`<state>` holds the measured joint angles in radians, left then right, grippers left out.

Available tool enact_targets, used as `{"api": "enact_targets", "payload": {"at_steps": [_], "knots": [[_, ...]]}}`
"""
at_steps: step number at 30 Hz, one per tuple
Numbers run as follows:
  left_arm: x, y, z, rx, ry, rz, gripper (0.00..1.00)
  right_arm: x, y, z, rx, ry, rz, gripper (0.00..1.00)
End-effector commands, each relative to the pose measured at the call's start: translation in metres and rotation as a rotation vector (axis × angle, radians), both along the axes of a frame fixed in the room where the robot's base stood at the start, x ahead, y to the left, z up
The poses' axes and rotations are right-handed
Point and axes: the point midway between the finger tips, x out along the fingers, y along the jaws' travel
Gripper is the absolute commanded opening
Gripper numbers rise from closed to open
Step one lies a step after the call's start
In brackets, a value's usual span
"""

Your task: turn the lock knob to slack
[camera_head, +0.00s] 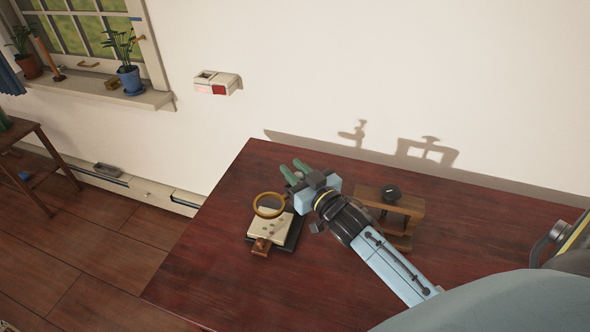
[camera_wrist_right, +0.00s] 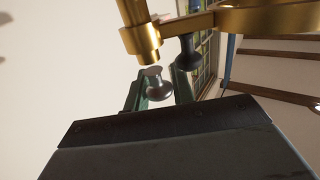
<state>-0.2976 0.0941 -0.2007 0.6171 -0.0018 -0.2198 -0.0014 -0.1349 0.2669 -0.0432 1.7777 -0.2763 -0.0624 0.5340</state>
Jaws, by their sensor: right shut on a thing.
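The lock knob (camera_wrist_right: 157,83) is a small silver knob just below a brass collar (camera_wrist_right: 143,38) in the right wrist view. My right gripper (camera_head: 294,171) has green fingers and is at the brass magnifier stand on the table. In the right wrist view the fingers (camera_wrist_right: 158,92) are on both sides of the silver knob, shut on it. The brass magnifier ring (camera_head: 269,205) is beside the gripper, above a pale card. The gripper hides the knob and most of the stand in the head view. My left gripper is not in view.
The dark red table (camera_head: 205,275) has free room at the front left. A dark-edged pad with a pale card (camera_head: 266,230) and a small brown block (camera_head: 261,247) lie under the ring.

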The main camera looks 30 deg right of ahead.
Motion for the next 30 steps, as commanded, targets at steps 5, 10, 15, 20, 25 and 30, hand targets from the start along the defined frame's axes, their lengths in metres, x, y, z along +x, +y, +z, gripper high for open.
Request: {"api": "enact_targets", "payload": {"at_steps": [5,10,15,20,25,30], "knots": [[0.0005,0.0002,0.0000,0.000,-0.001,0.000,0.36,-0.0001,0.0002,-0.0001,0.001,0.000,0.000,0.02],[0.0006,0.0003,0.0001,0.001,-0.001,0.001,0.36,-0.0001,0.0002,-0.0001,0.001,0.000,0.000,0.02],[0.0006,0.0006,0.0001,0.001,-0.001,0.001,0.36,-0.0001,0.0003,-0.0002,0.001,0.000,0.000,0.02],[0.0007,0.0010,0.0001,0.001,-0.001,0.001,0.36,-0.0001,0.0003,-0.0002,0.001,0.000,0.000,0.35],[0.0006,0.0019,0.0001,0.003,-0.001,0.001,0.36,-0.0001,0.0002,-0.0002,0.001,0.000,0.000,0.46],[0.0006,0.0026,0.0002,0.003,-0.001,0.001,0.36,-0.0003,0.0002,-0.0002,0.001,0.000,0.000,0.46]]}}
